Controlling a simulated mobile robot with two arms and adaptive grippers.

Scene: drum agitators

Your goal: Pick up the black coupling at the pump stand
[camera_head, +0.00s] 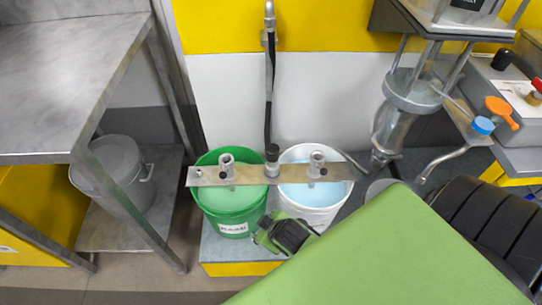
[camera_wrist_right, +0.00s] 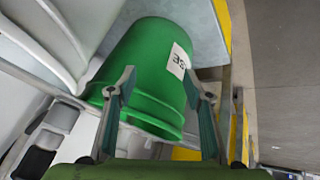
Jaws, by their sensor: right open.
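A black coupling (camera_head: 272,153) sits upright on a metal crossbar (camera_head: 205,178) between two buckets, at the lower end of a black hose (camera_head: 268,100). I cannot tell for sure whether the coupling shows in the right wrist view. My right gripper (camera_wrist_right: 158,73) is open, with nothing between its fingers; the green bucket (camera_wrist_right: 135,65) lies beyond them. In the head view, the right gripper's green and black body (camera_head: 287,235) is in front of the buckets, below and apart from the coupling; its fingertips are hard to make out there. My left gripper is in no view.
The crossbar spans the green bucket (camera_head: 231,215) and a white bucket (camera_head: 318,210) with blue liquid. Metal fittings stand on the bar either side of the coupling. A steel table (camera_head: 60,70) is at left, a glass-and-metal funnel (camera_head: 395,125) at right.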

